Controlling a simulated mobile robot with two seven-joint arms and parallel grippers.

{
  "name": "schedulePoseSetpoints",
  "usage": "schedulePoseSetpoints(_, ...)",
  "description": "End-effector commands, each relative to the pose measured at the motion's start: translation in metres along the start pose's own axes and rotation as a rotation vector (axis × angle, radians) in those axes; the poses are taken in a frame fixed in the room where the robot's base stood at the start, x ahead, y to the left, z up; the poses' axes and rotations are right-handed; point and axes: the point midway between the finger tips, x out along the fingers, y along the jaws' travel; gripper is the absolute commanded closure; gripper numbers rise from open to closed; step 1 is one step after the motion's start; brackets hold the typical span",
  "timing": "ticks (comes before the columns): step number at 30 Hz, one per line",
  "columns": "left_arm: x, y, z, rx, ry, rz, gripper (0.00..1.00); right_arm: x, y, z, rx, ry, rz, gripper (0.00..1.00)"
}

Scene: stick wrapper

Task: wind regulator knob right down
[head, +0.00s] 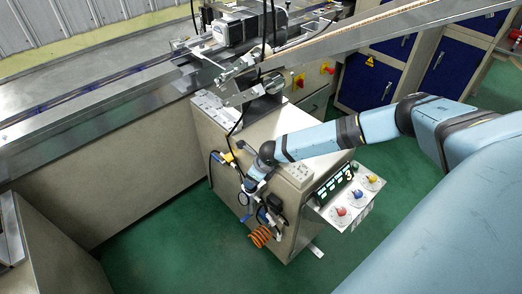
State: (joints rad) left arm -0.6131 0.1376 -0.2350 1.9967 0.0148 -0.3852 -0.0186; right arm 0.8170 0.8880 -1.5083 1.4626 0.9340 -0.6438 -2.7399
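My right arm reaches in from the right, across the top of the beige machine cabinet (245,135). Its wrist bends down over the cabinet's left front side, and my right gripper (249,187) is there among the air fittings. It is small and overlaps the fittings, so I cannot tell whether its fingers are open or touching anything. A dark regulator body (275,203) with blue hose shows just right of and below the gripper. I cannot make out the regulator knob clearly; it may be hidden by the wrist or gripper. My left gripper is not in view.
An orange coiled hose (260,236) hangs below the fittings. A control panel (341,197) with red, blue and yellow knobs juts out at the cabinet's right. A long metal conveyor (85,110) runs left. Green floor (165,245) is clear in front.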

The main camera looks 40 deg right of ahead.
Motion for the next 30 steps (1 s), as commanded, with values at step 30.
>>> schedulePoseSetpoints(30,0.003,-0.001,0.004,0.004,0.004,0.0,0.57,-0.088,-0.004,0.005,0.078,0.004,-0.013,0.33)
